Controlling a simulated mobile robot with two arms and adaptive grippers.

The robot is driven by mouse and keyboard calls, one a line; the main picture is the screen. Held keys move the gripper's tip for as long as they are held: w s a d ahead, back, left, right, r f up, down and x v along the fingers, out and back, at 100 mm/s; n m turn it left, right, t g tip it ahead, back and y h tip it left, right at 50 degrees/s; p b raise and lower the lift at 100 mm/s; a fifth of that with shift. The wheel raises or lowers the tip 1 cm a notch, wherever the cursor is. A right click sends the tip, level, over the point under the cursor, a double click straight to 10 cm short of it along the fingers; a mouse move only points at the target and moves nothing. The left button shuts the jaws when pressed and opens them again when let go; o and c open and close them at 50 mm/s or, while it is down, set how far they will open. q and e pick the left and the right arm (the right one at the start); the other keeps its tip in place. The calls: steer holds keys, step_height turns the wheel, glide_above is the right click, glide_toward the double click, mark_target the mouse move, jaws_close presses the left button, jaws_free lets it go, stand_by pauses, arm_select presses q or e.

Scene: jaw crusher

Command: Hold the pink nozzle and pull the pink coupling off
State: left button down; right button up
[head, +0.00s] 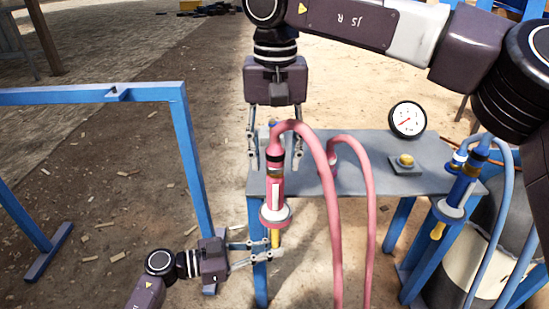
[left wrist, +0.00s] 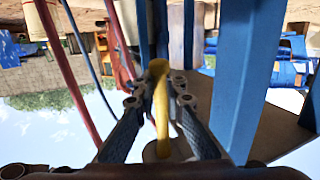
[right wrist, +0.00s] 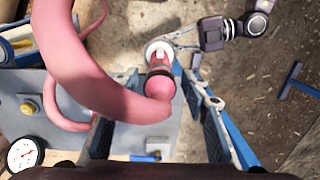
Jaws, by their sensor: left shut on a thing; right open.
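The pink nozzle (head: 275,212) hangs upright at the table's left end, with a yellow tip (head: 275,236) below its white collar. The pink coupling (head: 275,158) sits on top of it, and a pink hose arches from it to the right. My left gripper (head: 277,248) is shut on the yellow tip, which stands between its fingers in the left wrist view (left wrist: 160,100). My right gripper (head: 276,165) is open and points down, its fingers on either side of the coupling. In the right wrist view the hose (right wrist: 95,75) covers part of the coupling.
The grey table (head: 350,178) carries a pressure gauge (head: 407,119) and a yellow button (head: 406,160). A second pink hose end stands on it. A blue nozzle (head: 459,190) with blue hoses hangs at the right. A blue frame (head: 190,150) stands at the left.

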mark_target(275, 142)
steer(key=shift+c, duration=0.6)
jaws_close()
steer(key=shift+r, duration=0.1)
steer(key=shift+r, duration=2.9)
arm_select(q)
steer(key=c, duration=1.9)
jaws_free()
steer(key=shift+c, duration=0.2)
